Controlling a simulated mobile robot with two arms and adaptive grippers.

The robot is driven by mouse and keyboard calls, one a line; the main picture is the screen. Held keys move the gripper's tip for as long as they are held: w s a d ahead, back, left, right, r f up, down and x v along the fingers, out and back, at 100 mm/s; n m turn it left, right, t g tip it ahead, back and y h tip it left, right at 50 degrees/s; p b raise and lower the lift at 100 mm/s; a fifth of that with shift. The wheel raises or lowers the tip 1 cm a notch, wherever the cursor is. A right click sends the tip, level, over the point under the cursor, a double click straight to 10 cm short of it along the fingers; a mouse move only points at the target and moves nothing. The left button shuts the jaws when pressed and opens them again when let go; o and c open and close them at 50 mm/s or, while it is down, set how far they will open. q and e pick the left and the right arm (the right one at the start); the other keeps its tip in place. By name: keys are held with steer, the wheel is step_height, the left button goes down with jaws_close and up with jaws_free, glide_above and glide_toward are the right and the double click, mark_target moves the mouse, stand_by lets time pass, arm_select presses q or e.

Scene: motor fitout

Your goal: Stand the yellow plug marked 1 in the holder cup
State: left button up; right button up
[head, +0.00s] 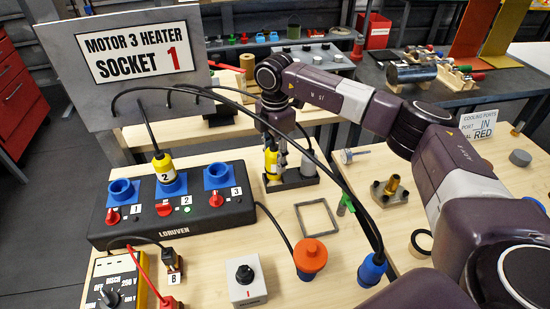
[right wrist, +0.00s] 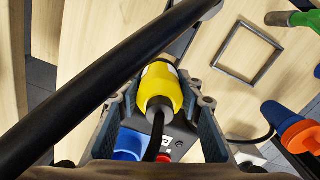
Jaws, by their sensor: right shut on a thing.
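My right gripper (head: 276,146) is shut on a yellow plug (head: 272,163), upright at a dark holder block (head: 292,183) behind the socket box. A grey cup-like part (head: 308,165) stands at the block's right end. The plug's foot is at the block's left part; I cannot tell whether it is seated in a cup or just above. In the right wrist view the yellow plug (right wrist: 160,88) lies between the fingers, with its cable running toward the camera. Its number is not readable. My left gripper is not in view.
A socket box (head: 172,212) holds another yellow plug (head: 163,167) marked 2 in its middle blue socket. A square grey frame (head: 316,217), an orange plug (head: 310,257) and a black knob box (head: 246,278) stand nearby. Black cables arch across the work area. A sign (head: 138,55) stands behind.

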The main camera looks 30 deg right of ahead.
mark_target(275, 145)
steer(key=shift+f+b, duration=1.1)
steer(key=shift+f, duration=0.9)
steer(key=o, duration=1.3)
steer(key=shift+o, duration=0.2)
steer(key=shift+r, duration=0.1)
step_height(275, 145, up, 12)
steer(key=shift+f, duration=0.1)
